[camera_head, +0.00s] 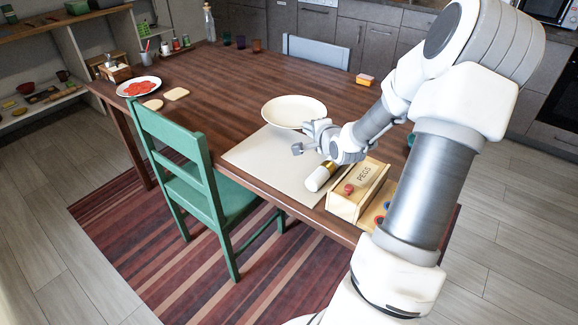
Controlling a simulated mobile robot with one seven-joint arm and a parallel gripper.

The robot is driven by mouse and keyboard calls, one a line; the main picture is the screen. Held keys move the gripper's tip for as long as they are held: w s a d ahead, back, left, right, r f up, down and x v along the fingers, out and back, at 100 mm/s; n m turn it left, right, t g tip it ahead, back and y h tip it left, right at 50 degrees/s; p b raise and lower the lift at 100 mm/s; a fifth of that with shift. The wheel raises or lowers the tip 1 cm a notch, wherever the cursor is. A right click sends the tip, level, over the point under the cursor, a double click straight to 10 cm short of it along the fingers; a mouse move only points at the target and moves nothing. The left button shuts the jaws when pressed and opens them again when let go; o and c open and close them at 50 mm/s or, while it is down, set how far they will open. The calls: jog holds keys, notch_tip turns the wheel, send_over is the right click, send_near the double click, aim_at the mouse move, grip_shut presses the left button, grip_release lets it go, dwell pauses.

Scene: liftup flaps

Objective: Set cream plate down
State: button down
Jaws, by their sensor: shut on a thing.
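The cream plate (293,111) is round, empty and about level. It shows at the far edge of the pale placemat (262,160) on the wooden table. My gripper (309,138) reaches in from the right, at the plate's near right rim. It is shut on the plate, though the contact is small and partly hidden by the fingers. I cannot tell whether the plate's underside touches the table or hangs just above it.
A white and gold cylinder (318,178) lies near my gripper, beside a wooden box marked PEGS (361,188). A plate with red food (138,87) stands at the far left. A green chair (197,175) is at the near side. The table's middle is clear.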

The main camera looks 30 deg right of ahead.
jog(key=b, duration=0.3)
send_over(290, 175)
notch_tip(290, 175, down, 5)
jog(key=shift+w+d, duration=0.1)
jog(key=shift+w, duration=0.05)
notch_tip(290, 175, down, 4)
jog(key=shift+b, duration=1)
jog(key=shift+r, duration=0.15)
jog(key=c, duration=1.4)
grip_release()
jog(key=shift+c, duration=0.2)
jog(key=shift+o, duration=0.7)
